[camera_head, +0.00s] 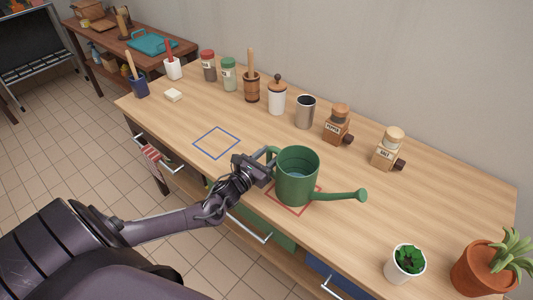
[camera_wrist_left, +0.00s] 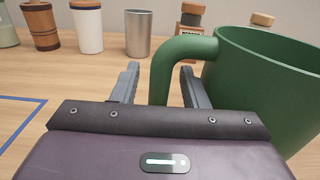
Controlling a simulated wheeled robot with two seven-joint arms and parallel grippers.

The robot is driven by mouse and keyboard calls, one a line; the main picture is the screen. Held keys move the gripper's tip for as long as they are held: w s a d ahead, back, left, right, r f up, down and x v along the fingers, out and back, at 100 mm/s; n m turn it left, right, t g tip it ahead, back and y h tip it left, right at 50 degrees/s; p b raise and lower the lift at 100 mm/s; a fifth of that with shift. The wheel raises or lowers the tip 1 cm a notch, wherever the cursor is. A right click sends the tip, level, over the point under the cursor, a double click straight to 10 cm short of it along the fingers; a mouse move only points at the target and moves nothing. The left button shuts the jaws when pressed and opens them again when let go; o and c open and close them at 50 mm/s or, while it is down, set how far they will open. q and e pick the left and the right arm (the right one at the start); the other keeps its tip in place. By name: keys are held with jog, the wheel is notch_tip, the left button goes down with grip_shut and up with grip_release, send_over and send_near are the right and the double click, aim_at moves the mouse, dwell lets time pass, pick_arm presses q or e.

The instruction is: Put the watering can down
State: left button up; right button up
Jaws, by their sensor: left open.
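The green watering can (camera_head: 297,177) stands upright on the wooden counter, over the red square outline (camera_head: 283,207), with its spout pointing right. Part of the outline is hidden under it. My left gripper (camera_head: 265,164) is at the handle on the can's left side. In the left wrist view the gripper (camera_wrist_left: 157,88) is open, with the can's green handle (camera_wrist_left: 172,65) between its two fingers, and the can's body (camera_wrist_left: 265,80) is to the right. My right gripper is not in view.
A blue square outline (camera_head: 216,143) lies empty to the left. Behind stand a metal cup (camera_head: 305,112), a pepper mill (camera_head: 337,125) and a salt mill (camera_head: 388,149). A small potted plant (camera_head: 405,264) and a terracotta pot (camera_head: 484,272) stand at the right.

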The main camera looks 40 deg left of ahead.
pick_arm(q)
jog(key=s, duration=1.2)
jog(key=shift+a+r, duration=0.15)
jog(key=shift+a, duration=0.3)
